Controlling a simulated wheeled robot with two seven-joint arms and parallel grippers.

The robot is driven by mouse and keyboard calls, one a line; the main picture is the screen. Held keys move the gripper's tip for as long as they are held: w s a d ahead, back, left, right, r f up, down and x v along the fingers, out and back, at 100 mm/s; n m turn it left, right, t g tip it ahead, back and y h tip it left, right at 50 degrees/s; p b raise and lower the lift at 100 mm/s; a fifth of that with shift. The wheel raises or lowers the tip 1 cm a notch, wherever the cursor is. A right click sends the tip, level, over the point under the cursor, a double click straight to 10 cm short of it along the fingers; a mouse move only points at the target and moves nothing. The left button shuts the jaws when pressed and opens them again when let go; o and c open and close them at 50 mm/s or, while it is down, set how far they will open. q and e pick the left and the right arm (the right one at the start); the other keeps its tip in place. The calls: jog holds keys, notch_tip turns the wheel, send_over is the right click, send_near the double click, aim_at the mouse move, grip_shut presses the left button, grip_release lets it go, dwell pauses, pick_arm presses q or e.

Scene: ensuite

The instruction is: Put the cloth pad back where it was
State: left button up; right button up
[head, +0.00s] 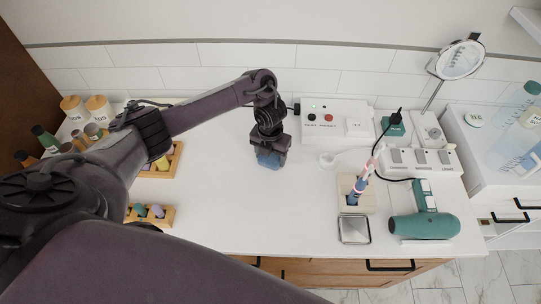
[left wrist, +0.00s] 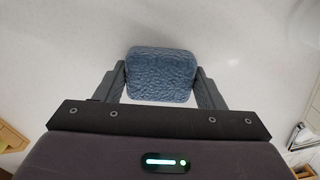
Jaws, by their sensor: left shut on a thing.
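The cloth pad (left wrist: 160,72) is a blue, textured, rounded rectangle. In the left wrist view it sits between the two fingers of my left gripper (left wrist: 160,88), which is shut on it. In the head view the blue pad (head: 269,160) shows at the tip of my left gripper (head: 271,150), over the middle of the white counter (head: 240,215). I cannot tell whether the pad touches the counter or is held just above it. My right gripper is not in view.
Right of the gripper stand a white switch box (head: 318,131), a wooden toothbrush holder (head: 347,195), a small square tray (head: 354,229), a teal hair dryer (head: 425,226) and a power strip (head: 420,160). Wooden racks (head: 160,217) stand left. The counter's middle front is clear.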

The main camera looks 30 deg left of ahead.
aim_at(271, 156)
pick_arm(q)
jog(key=o, duration=1)
jog(key=shift+c, duration=0.2)
notch_tip(271, 156, up, 12)
jog(key=p, duration=0.4)
